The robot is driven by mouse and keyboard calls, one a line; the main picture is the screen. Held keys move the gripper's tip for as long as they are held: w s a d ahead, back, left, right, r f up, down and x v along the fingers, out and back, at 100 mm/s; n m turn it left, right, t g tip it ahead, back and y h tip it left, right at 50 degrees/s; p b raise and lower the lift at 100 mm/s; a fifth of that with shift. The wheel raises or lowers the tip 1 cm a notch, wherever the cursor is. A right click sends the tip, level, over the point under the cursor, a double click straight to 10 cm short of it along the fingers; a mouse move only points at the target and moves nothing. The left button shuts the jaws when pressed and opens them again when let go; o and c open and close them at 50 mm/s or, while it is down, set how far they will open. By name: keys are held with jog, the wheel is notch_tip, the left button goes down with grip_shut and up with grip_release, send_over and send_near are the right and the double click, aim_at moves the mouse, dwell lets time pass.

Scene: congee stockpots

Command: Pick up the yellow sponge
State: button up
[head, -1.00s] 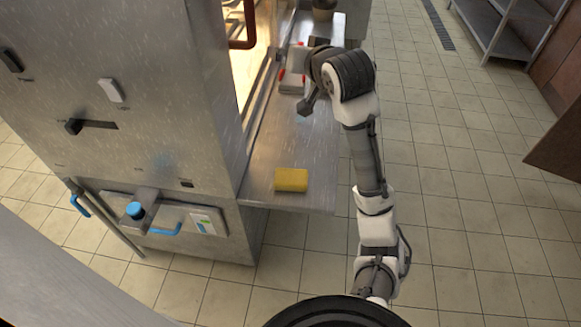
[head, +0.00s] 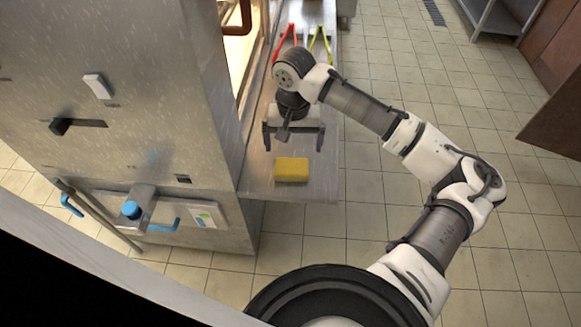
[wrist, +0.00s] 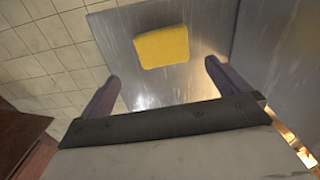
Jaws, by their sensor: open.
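The yellow sponge (head: 291,170) lies flat near the front end of the metal shelf (head: 262,183). My gripper (head: 293,148) is open and empty above the shelf, just behind the sponge in the head view. In the wrist view the sponge (wrist: 161,47) lies beyond the fingertips, roughly centred between the two fingers (wrist: 160,72). The gripper is apart from the sponge, and nothing hides the sponge in either view.
A large metal cabinet (head: 150,70) stands along the shelf's left side. Red tongs (head: 284,42) and yellow-green tongs (head: 321,44) lie farther back on the shelf. Tiled floor (head: 385,200) is open to the right. A brown panel (head: 555,130) stands at the far right.

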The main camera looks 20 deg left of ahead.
jog(key=f, duration=0.9)
jog(key=shift+a+f, duration=0.25)
jog(key=shift+f, duration=0.05)
jog(key=c, duration=0.8)
jog(key=shift+r, duration=0.1)
notch_tip(320, 180, up, 20)
jog(key=shift+p, duration=0.3)
jog(key=o, duration=0.4)
jog(key=c, duration=0.3)
